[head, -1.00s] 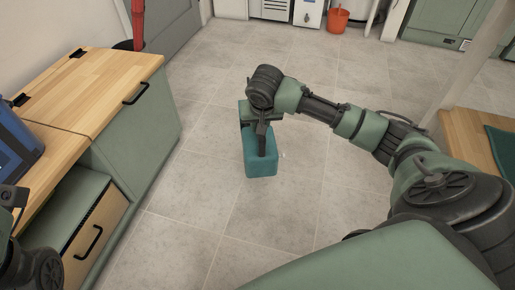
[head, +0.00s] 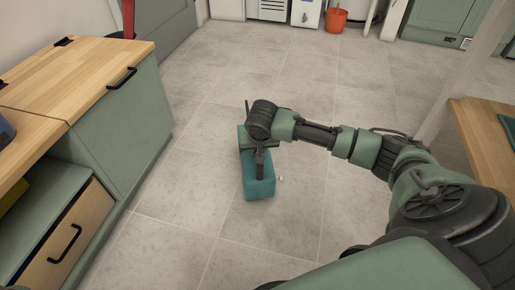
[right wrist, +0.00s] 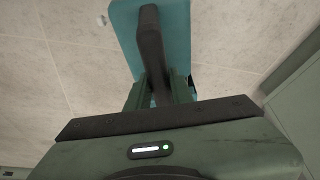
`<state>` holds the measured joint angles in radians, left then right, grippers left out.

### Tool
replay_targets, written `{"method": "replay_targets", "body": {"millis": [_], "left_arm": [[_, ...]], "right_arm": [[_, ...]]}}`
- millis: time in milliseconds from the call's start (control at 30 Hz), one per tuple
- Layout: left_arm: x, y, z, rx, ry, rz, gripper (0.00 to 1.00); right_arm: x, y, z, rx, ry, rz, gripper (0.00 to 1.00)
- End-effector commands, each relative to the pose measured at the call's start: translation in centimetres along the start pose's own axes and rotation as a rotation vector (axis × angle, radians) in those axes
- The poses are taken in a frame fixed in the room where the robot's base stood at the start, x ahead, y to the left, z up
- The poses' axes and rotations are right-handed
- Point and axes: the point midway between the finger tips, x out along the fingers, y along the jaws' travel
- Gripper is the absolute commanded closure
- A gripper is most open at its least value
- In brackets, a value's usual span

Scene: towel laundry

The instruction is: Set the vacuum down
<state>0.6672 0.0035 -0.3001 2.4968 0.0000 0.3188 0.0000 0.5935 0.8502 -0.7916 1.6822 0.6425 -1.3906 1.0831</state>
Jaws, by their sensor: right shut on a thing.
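The vacuum is a teal box-shaped body (head: 259,188) with a dark handle along its top. My right gripper (head: 260,150) is shut on the handle, and my wrist covers the far part of the vacuum. In the right wrist view the teal body (right wrist: 181,40) lies beyond the dark handle (right wrist: 150,42), which runs between the fingers of the gripper (right wrist: 158,92). The vacuum is over the tiled floor; I cannot tell whether it touches it. My left gripper is not in view.
A green cabinet with a wooden top (head: 75,75) and a drawer (head: 65,245) stands on the left. Another wooden surface (head: 480,140) is at the right edge. An orange bucket (head: 336,20) stands at the back. The floor (head: 190,215) around the vacuum is clear.

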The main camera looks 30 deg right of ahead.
Motion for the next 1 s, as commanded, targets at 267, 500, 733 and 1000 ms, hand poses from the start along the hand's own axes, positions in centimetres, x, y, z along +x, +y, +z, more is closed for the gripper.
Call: {"method": "replay_targets", "body": {"millis": [267,500,733,1000], "left_arm": [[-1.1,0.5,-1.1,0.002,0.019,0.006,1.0],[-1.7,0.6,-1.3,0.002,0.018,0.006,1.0],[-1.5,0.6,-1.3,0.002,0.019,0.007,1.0],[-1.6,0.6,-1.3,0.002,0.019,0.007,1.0]], "right_arm": [[2.4,-0.1,0.6,0.002,0.01,-0.004,1.0],[3.2,-0.1,0.9,0.003,0.011,-0.004,1.0],[3.2,-0.1,1.0,0.002,0.01,-0.004,1.0],[3.6,0.0,1.5,0.0,0.001,0.0,0.56]]}}
